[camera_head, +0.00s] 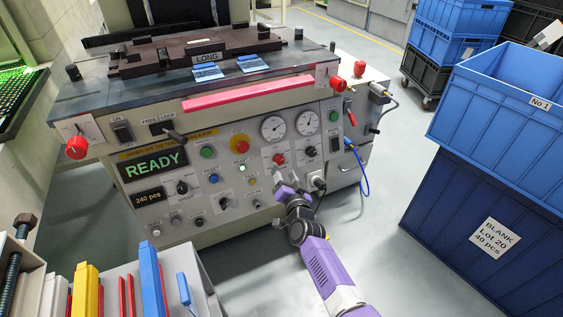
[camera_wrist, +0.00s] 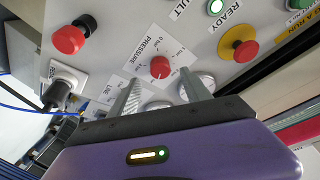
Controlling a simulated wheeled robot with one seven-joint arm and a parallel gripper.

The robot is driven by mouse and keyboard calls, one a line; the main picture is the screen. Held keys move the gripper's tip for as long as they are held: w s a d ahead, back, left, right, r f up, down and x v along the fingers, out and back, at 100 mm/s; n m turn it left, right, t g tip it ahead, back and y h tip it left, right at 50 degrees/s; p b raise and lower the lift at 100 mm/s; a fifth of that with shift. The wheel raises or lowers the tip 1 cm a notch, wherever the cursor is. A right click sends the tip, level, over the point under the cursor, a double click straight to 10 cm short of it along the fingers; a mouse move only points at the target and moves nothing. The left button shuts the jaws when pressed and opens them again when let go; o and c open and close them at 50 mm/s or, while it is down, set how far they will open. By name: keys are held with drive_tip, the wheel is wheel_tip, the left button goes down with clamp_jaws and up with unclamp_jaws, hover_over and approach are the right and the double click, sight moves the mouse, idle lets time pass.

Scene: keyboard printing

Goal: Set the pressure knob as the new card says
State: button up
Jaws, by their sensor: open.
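The pressure knob (camera_wrist: 160,67) is a small red dial on a white plate marked PRESSURE, on the machine's front panel. It also shows in the head view (camera_head: 279,158), below two round gauges. In the head view my gripper (camera_head: 287,190) is just below the knob. I cannot pick out a card giving a pressure value.
A red-and-yellow stop button (camera_wrist: 240,45) and another red knob (camera_wrist: 70,40) flank the pressure plate. A blue hose (camera_head: 360,170) hangs at the panel's right. Blue crates (camera_head: 480,235) stand on the right. A LONG label (camera_head: 206,57) sits on the machine top. The display (camera_head: 152,164) reads READY.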

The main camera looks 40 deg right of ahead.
drive_tip(key=p+v, duration=0.1)
drive_tip(key=v, duration=0.1)
drive_tip(key=shift+s+a, duration=0.1)
drive_tip(key=shift+s, duration=0.15)
drive_tip(key=shift+c, duration=0.4)
idle(2.2)
